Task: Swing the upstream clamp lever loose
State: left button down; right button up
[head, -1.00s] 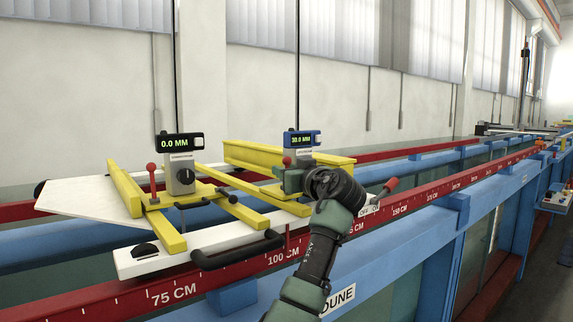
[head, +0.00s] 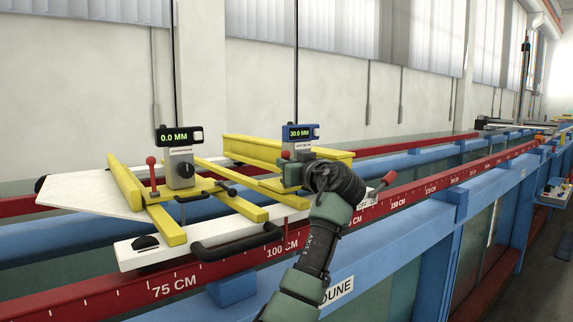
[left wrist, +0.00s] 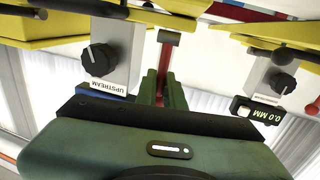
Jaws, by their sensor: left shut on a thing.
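The upstream gauge, with a blue display (head: 300,132) reading 30.0 MM, stands on the yellow carriage frame. Its red-knobbed lever (head: 286,155) shows just left of the gauge; the rest is hidden behind my gripper. My left gripper (head: 291,174) is at the gauge's foot. In the left wrist view, which is upside down, its green fingers (left wrist: 161,92) are shut around the red lever shaft (left wrist: 164,58), beside the gauge body labelled UPSTREAM (left wrist: 108,87). A second gauge (head: 180,165), reading 0.0 MM, stands to the left with its own upright red-knobbed lever (head: 151,172). My right gripper is out of view.
The white carriage plate (head: 140,258) has a black handle (head: 235,244) in front. Red rails with a centimetre scale (head: 215,272) and the blue flume frame (head: 400,240) run to the far right. A yellow beam (head: 255,150) lies behind the upstream gauge.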

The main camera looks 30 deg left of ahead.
pick_arm(q)
jog(key=shift+r, duration=0.3)
dwell(0.5)
jog(key=shift+s+f+b, duration=0.1)
jog(key=shift+f+b, duration=0.1)
jog(key=shift+b, duration=0.2)
jog(key=t+y+b, duration=0.1)
jog(key=b, duration=0.3)
jog(key=d+t+y+b, duration=0.1)
jog(key=b, duration=0.3)
jog(key=s+d+m+t+y+b, duration=0.1)
jog(key=y+b, duration=0.1)
jog(key=b, duration=0.2)
jog(key=shift+f, duration=0.35)
jog(key=shift+d+r+b, duration=0.1)
jog(key=shift+b, duration=0.25)
jog(key=shift+d+r+t, duration=0.1)
jog(key=shift+r+t, duration=0.1)
jog(key=shift+t, duration=0.1)
